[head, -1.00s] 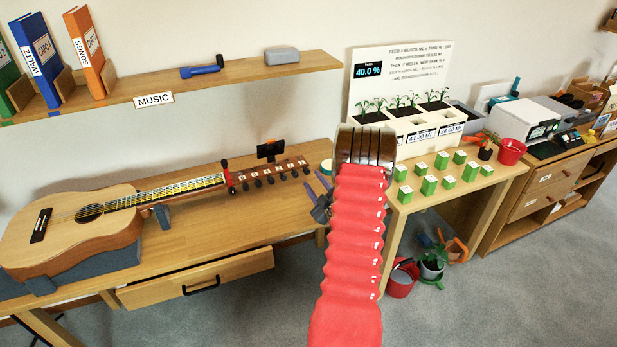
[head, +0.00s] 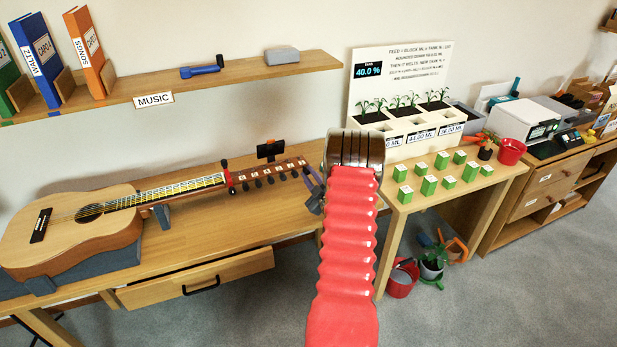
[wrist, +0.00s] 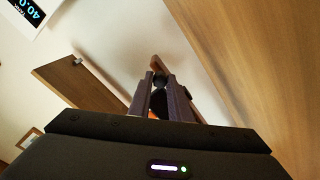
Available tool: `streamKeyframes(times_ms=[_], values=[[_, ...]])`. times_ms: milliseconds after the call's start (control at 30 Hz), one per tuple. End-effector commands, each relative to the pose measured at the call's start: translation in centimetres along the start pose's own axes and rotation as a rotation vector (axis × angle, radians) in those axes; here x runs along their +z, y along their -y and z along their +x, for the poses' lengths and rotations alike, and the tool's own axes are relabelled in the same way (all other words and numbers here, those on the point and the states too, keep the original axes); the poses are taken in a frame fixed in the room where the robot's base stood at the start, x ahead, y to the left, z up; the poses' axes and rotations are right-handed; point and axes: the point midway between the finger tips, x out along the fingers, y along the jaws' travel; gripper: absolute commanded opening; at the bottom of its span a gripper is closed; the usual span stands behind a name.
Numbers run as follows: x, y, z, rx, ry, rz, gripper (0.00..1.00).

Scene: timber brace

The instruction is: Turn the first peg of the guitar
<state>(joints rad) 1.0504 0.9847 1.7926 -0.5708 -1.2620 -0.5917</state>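The guitar (head: 112,222) lies on the wooden bench in the head view, its neck pointing right. Several dark pegs line the front edge of its headstock (head: 285,168), which carries small labels too small to read. I cannot tell which is the first peg. My red-sleeved arm stands right of the headstock and hides part of the bench behind it. In the wrist view my gripper (wrist: 159,78) has its two dark fingers apart. A small dark shape and a brown wooden piece show between and beyond the tips. I cannot tell whether the fingers touch them.
A black device (head: 270,150) stands at the headstock. A shelf (head: 230,76) with binders, a blue tool and a grey box hangs above. Right of my arm, a table (head: 415,200) holds green blocks and a planter (head: 410,125). The bench front is mostly clear.

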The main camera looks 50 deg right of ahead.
Motion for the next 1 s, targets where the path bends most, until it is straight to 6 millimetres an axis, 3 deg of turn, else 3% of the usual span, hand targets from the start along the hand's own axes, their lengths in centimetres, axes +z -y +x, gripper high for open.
streamKeyframes(times_ms=[200, 667, 1000], values=[[-0.02, 0.2, -0.02, -0.004, 0.0, 0.0, 0.0], [-0.14, 0.35, 0.05, -0.006, -0.002, 0.056, 0.0], [-0.09, 0.27, 0.05, -0.005, 0.0, 0.266, 0.0]])
